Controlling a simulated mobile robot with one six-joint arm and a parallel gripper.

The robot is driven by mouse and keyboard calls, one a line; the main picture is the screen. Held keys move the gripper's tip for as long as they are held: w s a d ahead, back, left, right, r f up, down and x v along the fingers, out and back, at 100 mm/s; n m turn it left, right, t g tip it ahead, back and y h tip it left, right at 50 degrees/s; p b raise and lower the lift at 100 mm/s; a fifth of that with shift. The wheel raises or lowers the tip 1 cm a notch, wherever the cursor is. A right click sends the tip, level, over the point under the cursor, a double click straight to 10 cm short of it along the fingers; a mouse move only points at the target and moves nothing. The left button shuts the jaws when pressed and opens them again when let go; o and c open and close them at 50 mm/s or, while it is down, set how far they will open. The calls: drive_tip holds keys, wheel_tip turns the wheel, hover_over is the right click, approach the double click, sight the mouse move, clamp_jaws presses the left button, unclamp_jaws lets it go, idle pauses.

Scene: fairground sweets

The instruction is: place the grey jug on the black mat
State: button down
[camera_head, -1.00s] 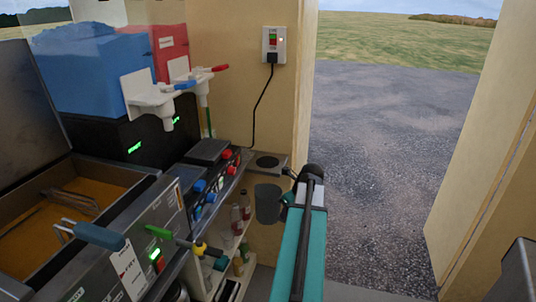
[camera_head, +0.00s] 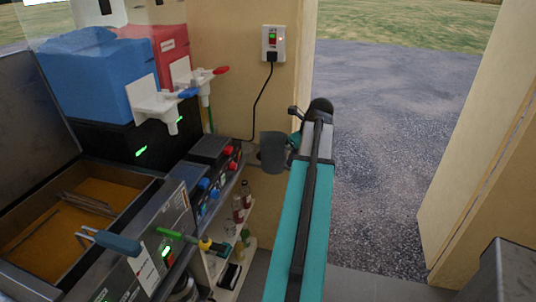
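The grey jug (camera_head: 272,153) hangs upright in the air near the wall corner, left of the doorway. My gripper (camera_head: 293,141) is at the jug's right side and appears shut on it; the fingertips are small and partly hidden by my arm. I cannot make out the black mat now. The dark round patch on the small grey ledge, seen a second ago, is behind the jug.
A counter with a fryer (camera_head: 70,225) and a control box with red and blue knobs (camera_head: 213,175) fills the left. Blue (camera_head: 85,75) and red slush tanks stand behind. A bottle shelf (camera_head: 240,225) is below the jug. The doorway (camera_head: 400,140) is open.

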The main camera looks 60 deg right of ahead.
drive_tip(key=shift+w+d, duration=0.1)
drive_tip(key=w+d+f+p, duration=0.1)
drive_tip(key=w+d+p, duration=0.2)
drive_tip(key=w+d, duration=0.7)
drive_tip(key=shift+d+f, duration=0.2)
drive_tip(key=shift+d, duration=0.1)
idle(0.3)
idle(0.4)
drive_tip(key=shift+s+d+p+x, duration=0.15)
drive_tip(key=shift+p+x, duration=0.35)
drive_tip(key=shift+x, duration=0.4)
drive_tip(key=shift+s+d+p+x, duration=0.15)
drive_tip(key=shift+p+x, duration=0.3)
drive_tip(key=shift+x, duration=0.5)
drive_tip(key=shift+a+f, duration=0.1)
drive_tip(key=shift+f, duration=0.15)
drive_tip(key=c, duration=1.8)
unclamp_jaws()
drive_tip(key=shift+o, duration=0.2)
drive_tip(key=shift+r, duration=0.2)
